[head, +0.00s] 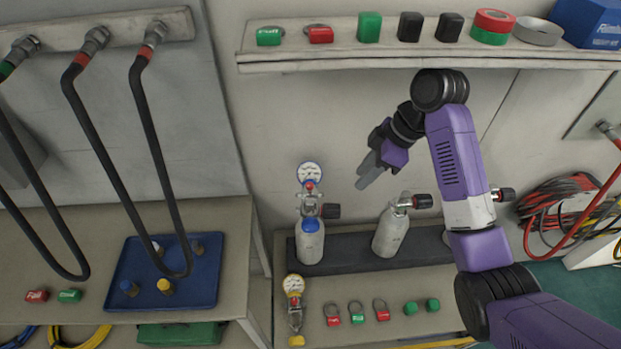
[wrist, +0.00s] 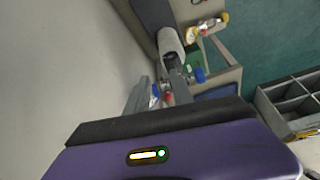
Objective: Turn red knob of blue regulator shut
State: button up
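The blue regulator, with a blue-rimmed white gauge (head: 310,172), sits on top of the left grey cylinder (head: 311,245). Its small red knob (head: 309,186) is just below the gauge. A black valve handwheel (head: 330,211) sticks out to the right. My gripper (head: 362,183) is in the air to the right of the gauge, pointing down and left, holding nothing. In the wrist view its grey fingers (wrist: 160,92) stand apart. A red spot, seemingly the red knob (wrist: 168,98), shows between them, partly hidden. I see no contact with the knob.
A second cylinder (head: 391,232) stands to the right on the same dark rack (head: 350,251). A yellow regulator (head: 294,285) and several tags lie below. A shelf (head: 380,55) with locks and tape is above. Hoses (head: 110,150) hang at left over a blue tray (head: 122,272).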

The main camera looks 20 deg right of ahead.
send_over(310, 185)
jog(key=s+d, duration=0.1)
jog(key=d, duration=0.1)
jog(key=shift+p, duration=0.4)
jog(key=x, duration=0.3)
jog(key=shift+f+p, duration=0.3)
jog(key=shift+f, duration=0.1)
jog(key=shift+a+f, duration=0.2)
jog(key=shift+f, duration=0.3)
grip_shut()
